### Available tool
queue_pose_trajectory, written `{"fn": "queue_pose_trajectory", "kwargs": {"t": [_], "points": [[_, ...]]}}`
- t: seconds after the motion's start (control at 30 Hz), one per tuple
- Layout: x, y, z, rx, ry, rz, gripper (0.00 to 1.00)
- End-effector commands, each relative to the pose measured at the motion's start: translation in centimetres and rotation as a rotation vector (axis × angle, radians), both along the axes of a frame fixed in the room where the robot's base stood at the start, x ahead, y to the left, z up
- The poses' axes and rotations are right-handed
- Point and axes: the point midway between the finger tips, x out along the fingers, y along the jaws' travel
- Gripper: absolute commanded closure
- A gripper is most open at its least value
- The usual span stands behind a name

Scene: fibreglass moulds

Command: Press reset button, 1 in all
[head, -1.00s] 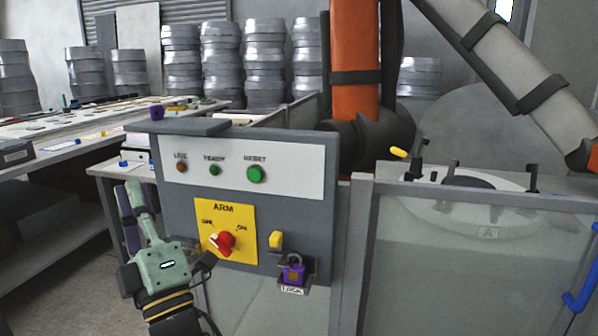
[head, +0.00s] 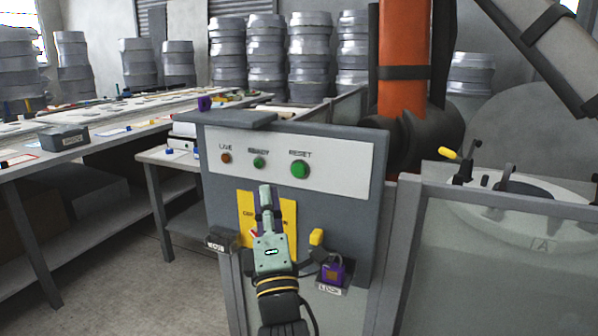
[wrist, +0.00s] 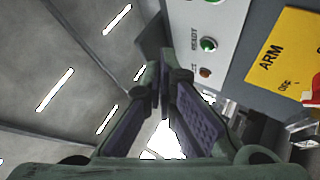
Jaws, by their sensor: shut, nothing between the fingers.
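The green reset button (head: 300,169) sits at the right of the white strip on the grey control panel (head: 350,240), under the word RESET. It is uncovered in the head view; I cannot make it out in the wrist view. My gripper (head: 266,190) is shut and empty, fingers pointing up, in front of the yellow ARM plate, below and left of the button and apart from it. In the wrist view the fingertips (wrist: 162,75) meet left of the panel edge. The smaller green ready lamp (wrist: 208,44) and orange live lamp (wrist: 205,72) show there.
The red switch (head: 254,236) on the yellow plate (head: 246,207) is mostly hidden by my gripper. A yellow knob (head: 317,237) and purple padlock (head: 336,270) are right of it. A grey ledge (head: 225,118) tops the panel. A fenced cell with an orange robot column (head: 402,60) stands right.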

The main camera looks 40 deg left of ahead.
Motion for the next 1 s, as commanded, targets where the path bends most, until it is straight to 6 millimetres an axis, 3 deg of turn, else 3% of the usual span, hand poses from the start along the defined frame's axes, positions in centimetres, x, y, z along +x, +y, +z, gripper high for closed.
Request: {"fn": "queue_pose_trajectory", "kwargs": {"t": [0.6, 1.0], "points": [[7.3, 1.7, 0.0, 0.001, -0.001, -0.001, 1.0], [8.1, 1.9, 0.0, 0.001, 0.0, 0.001, 1.0]]}}
